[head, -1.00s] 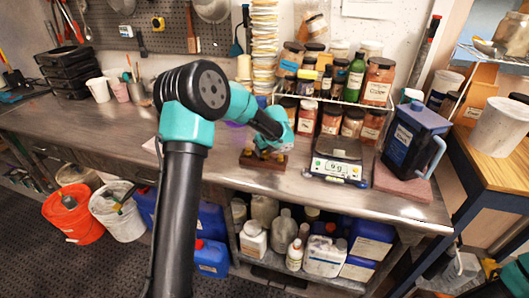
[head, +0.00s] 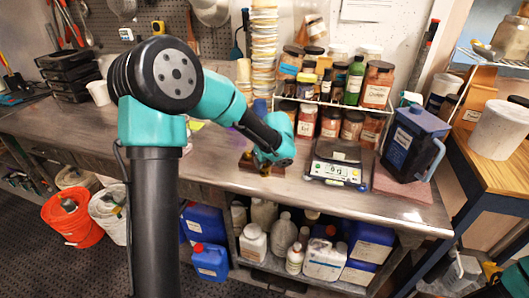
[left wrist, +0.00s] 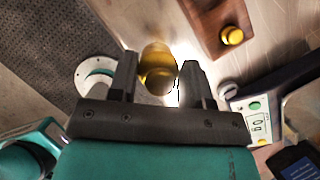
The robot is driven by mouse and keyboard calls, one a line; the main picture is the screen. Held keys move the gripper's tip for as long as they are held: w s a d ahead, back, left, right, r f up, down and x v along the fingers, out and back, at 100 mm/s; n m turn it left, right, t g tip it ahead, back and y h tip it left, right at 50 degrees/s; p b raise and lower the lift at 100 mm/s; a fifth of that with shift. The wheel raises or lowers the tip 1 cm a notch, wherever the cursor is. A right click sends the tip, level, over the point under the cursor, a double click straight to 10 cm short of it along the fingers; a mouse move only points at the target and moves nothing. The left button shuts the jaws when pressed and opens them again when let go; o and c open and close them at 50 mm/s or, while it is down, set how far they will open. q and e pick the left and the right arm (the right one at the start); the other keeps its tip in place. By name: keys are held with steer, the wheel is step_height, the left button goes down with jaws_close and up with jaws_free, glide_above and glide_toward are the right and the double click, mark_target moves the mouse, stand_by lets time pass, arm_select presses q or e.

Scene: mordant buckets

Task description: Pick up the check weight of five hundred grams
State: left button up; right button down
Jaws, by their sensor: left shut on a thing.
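My left gripper (left wrist: 160,80) is shut on a brass weight (left wrist: 157,62), a rounded shiny cylinder held between the two fingers. No marking on it is readable. In the head view my left gripper (head: 275,160) hangs over the bench by the wooden weight block (head: 246,160), partly covering it. In the left wrist view the block (left wrist: 208,22) lies beyond the fingers, at the upper right, apart from the held weight. A smaller brass weight (left wrist: 232,35) sits in it.
A digital scale (head: 338,172) stands on the bench right of the block. A blue jug (head: 412,143) stands further right. Jars such as the copper one (head: 378,85) and a stack of tubs (head: 263,50) line the back. The bench front left of the scale is clear.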

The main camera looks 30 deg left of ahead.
arm_select(q)
steer(key=s+d, duration=0.2)
steer(key=s, duration=0.2)
steer(key=shift+s+d+r, duration=0.25)
steer(key=shift+s+d, duration=0.05)
steer(key=shift+d, duration=0.1)
stand_by(0.4)
